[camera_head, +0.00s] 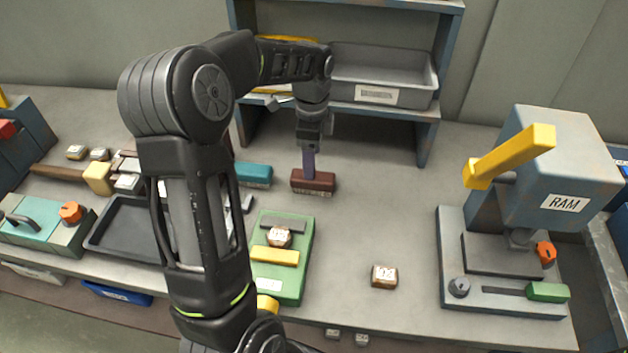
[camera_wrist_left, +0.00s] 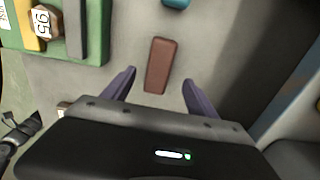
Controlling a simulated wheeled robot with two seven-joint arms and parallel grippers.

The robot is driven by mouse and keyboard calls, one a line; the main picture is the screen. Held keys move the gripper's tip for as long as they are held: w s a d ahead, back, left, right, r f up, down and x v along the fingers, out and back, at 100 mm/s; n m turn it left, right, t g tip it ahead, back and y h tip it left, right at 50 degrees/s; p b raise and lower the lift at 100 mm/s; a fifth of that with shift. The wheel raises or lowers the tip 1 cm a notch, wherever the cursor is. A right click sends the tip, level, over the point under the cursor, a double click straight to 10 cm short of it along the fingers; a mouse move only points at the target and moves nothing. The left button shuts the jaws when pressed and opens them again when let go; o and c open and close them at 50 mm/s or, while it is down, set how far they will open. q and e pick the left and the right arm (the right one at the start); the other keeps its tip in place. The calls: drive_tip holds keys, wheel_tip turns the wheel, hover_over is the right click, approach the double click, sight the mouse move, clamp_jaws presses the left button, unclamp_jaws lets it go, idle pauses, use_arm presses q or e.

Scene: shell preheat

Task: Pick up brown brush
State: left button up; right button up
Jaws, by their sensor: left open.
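The brown brush (camera_head: 318,183) is a dark reddish-brown block lying on the grey bench, below the shelf. It also shows in the left wrist view (camera_wrist_left: 158,62), lengthwise ahead of the gap between my fingers. My left gripper (camera_head: 309,172) points down just above and behind it. In the left wrist view my left gripper (camera_wrist_left: 158,78) is open, with its two purple fingers apart and nothing held between them. The near end of the brush lies between the fingertips in that picture; I cannot tell the exact height gap. My right gripper is not in view.
A teal brush (camera_head: 256,175) lies left of the brown one. A green board (camera_head: 306,240) with blocks is in front, and a numbered block (camera_head: 384,276) stands right of it. The RAM press (camera_head: 555,165) is at right. Behind is a shelf with a grey bin (camera_head: 425,85).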

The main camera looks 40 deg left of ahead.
sight(313, 183)
use_arm(q)
drive_tip(key=shift+f, duration=0.9)
wheel_tip(313, 183, down, 5)
drive_tip(key=shift+f+p, duration=0.1)
drive_tip(key=shift+p, duration=0.6)
drive_tip(key=shift+d, duration=0.1)
drive_tip(key=shift+c, duration=0.5)
clamp_jaws()
